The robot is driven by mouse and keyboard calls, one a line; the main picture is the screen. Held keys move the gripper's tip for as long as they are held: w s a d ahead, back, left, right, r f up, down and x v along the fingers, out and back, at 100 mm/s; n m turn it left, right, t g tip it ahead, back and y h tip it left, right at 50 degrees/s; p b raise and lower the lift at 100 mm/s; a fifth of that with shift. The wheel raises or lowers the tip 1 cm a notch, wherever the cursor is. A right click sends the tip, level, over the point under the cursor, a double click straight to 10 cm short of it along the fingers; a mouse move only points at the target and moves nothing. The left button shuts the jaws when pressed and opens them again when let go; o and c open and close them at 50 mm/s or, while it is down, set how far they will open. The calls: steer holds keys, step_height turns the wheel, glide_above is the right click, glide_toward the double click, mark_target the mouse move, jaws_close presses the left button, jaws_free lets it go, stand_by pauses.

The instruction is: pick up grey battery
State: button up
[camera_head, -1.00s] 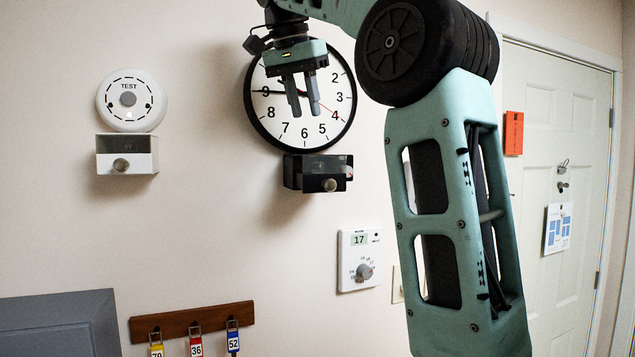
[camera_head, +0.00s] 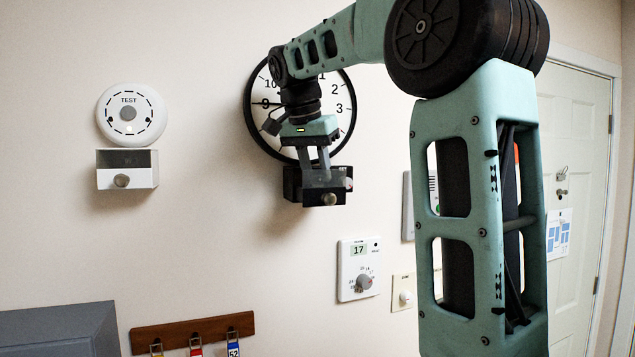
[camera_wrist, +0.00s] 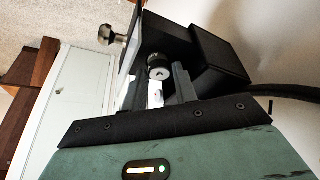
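In the wrist view a small cylinder, likely the grey battery (camera_wrist: 158,68), shows its round end inside the open-topped black box (camera_wrist: 215,60). The box (camera_head: 292,184) hangs on the wall below the clock in the head view, where the battery cannot be made out. My gripper (camera_head: 317,175) points down at the box. Its two fingers are apart, and in the wrist view my gripper (camera_wrist: 160,88) has them on either side of the cylinder. I cannot tell whether they touch it. The box has a clear front and a round knob (camera_wrist: 111,36).
The wall clock (camera_head: 348,105) is close behind my gripper. A similar white box (camera_head: 140,170) hangs to the left under a round TEST device (camera_head: 131,114). A thermostat (camera_head: 358,268) is lower right, and a key rack (camera_head: 190,332) is below.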

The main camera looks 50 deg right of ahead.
steer(key=shift+f, duration=0.1)
jaws_close()
